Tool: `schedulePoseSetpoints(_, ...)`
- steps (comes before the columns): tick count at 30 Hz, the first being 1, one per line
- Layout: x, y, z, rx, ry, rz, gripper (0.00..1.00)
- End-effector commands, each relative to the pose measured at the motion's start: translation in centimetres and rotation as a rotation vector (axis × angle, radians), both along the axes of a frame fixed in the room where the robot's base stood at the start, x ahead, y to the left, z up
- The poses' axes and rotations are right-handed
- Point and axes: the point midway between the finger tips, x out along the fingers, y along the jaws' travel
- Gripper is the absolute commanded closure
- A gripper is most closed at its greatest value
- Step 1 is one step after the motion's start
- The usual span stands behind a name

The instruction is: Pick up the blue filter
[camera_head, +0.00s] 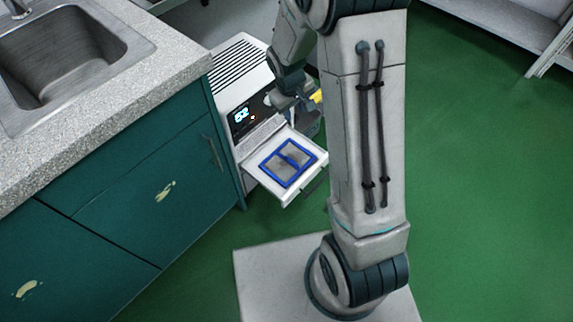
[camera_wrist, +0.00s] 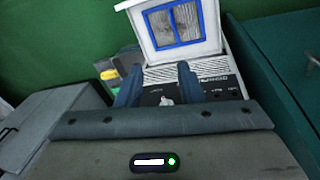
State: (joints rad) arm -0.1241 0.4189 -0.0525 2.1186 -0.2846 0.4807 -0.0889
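The blue filter (camera_head: 288,163) is a flat square blue frame with a crossbar and grey panels. It lies in an open white drawer (camera_head: 284,198) that sticks out of the front of a white machine. In the wrist view the filter (camera_wrist: 172,26) is at the top, beyond my fingertips, inside the drawer (camera_wrist: 207,42). My gripper (camera_wrist: 156,82) has its two dark fingers apart, with nothing between them. It is close to the machine's front panel and does not touch the filter. In the head view my arm partly hides the gripper.
The machine (camera_head: 240,75) stands beside a green cabinet (camera_head: 130,185) with a stone counter and sink (camera_head: 65,60). A yellow item (camera_wrist: 110,74) is next to the machine. A metal shelf (camera_head: 530,30) is at the upper right. The green floor (camera_head: 475,200) on the right is clear.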

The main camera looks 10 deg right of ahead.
Motion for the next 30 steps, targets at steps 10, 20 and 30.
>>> schedulePoseSetpoints(10, 3.3, 1.4, -18.6, -0.042, 0.061, 0.18, 0.66)
schedulePoseSetpoints(20, 3.9, 1.3, -24.0, -0.048, 0.071, 0.214, 0.66)
schedulePoseSetpoints(30, 4.6, 0.4, -29.3, -0.047, 0.067, 0.212, 0.66)
